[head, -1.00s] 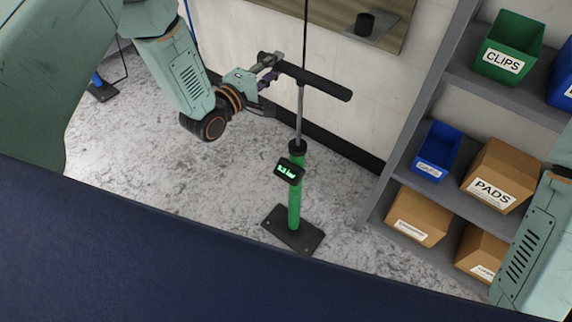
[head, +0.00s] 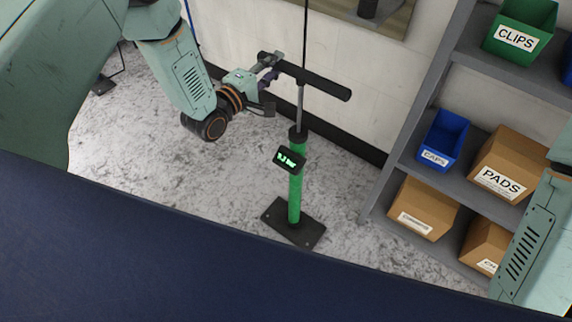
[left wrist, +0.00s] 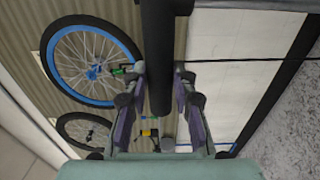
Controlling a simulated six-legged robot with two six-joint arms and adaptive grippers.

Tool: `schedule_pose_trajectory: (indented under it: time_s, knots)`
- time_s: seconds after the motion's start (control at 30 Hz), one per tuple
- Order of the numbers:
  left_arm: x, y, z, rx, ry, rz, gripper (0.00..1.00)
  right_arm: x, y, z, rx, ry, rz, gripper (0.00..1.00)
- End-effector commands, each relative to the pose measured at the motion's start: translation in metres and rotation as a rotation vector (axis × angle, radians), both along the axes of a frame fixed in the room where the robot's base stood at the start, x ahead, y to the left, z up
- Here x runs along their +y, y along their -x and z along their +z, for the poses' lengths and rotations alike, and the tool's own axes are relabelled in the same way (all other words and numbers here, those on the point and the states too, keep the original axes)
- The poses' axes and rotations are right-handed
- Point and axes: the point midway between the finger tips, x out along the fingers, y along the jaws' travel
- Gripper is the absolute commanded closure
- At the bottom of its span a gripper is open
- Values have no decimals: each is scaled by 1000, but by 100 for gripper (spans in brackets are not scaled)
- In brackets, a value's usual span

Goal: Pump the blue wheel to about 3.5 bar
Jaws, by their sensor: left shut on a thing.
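The green floor pump (head: 296,195) stands upright on its black base plate (head: 293,223). Its black T-handle (head: 318,82) is raised, with some grey rod (head: 299,108) showing. My left gripper (head: 268,72) is shut on the left part of the handle; in the left wrist view the black handle (left wrist: 157,70) runs between the fingers. The pump's display (head: 289,159) is lit green and seems to read about 3.3 bar, but the digits are small. The blue-rimmed wheel (left wrist: 52,77) shows in the left wrist view. My right gripper is out of view.
A dark-rimmed wheel (left wrist: 60,124) is beside the blue one. A grey shelf (head: 446,190) with a green CLIPS bin (head: 520,28), a blue bin (head: 443,140) and a PADS box (head: 510,165) stands at the right. Grey floor around the pump is clear. A dark blue surface (head: 220,265) fills the foreground.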

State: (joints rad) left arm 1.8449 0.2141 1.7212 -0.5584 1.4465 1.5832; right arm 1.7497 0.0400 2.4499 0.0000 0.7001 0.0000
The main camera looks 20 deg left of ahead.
Motion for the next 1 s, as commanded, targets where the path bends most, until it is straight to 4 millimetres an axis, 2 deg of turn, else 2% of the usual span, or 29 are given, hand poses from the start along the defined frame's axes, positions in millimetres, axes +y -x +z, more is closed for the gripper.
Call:
schedule_pose_trajectory:
  time_s: [0.03, 1.0]
  knots:
    - [0, 3, -18, 18, -4, 0, 100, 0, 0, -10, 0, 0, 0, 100]
    - [-1, 4, -135, 21, -4, -2, 100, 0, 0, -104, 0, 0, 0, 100]
